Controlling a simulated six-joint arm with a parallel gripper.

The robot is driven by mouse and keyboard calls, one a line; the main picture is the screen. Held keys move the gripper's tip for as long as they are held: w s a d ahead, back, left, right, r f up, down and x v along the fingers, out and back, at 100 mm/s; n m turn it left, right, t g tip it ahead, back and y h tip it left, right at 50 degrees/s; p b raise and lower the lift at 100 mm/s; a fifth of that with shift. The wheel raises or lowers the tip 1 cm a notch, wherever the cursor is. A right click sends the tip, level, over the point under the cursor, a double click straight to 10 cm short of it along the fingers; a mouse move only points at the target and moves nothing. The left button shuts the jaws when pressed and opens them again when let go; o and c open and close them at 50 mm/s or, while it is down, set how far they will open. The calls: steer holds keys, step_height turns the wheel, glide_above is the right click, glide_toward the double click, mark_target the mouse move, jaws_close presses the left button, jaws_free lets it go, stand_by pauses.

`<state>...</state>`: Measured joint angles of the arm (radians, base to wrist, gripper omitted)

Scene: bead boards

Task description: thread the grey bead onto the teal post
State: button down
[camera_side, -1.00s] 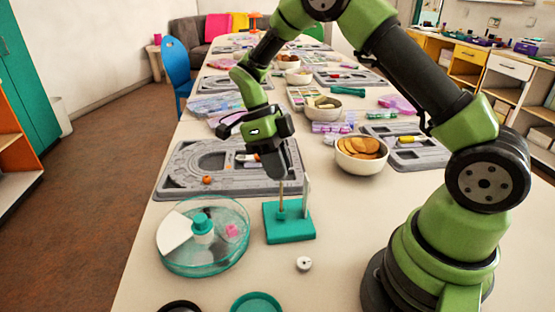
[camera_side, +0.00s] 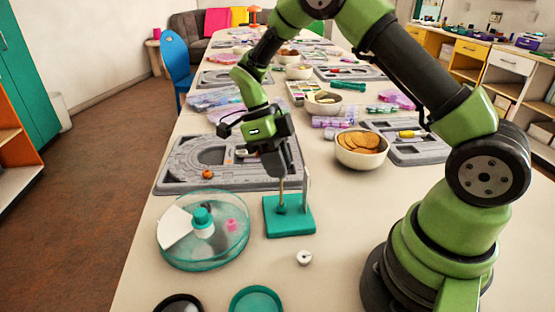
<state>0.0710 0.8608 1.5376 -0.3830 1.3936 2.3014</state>
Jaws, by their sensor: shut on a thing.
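The teal post stand (camera_side: 289,228) is on the table at the centre, with a thin upright rod (camera_side: 281,196) and a pale upright piece (camera_side: 306,188) on its square base. A pale whitish bead (camera_side: 304,258) lies loose in front of the stand.
A clear round box (camera_side: 231,254) with a teal knob stands left of the stand. A grey bead board (camera_side: 183,184) with an orange bead (camera_side: 207,174) lies behind it. A bowl (camera_side: 361,157) is at right. Teal (camera_side: 257,300) and black rings lie in front.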

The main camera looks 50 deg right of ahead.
steer(key=shift+f, duration=0.25)
stand_by(0.4)
steer(key=shift+f, duration=0.85)
steer(key=c, duration=0.9)
jaws_free()
steer(key=v, duration=1)
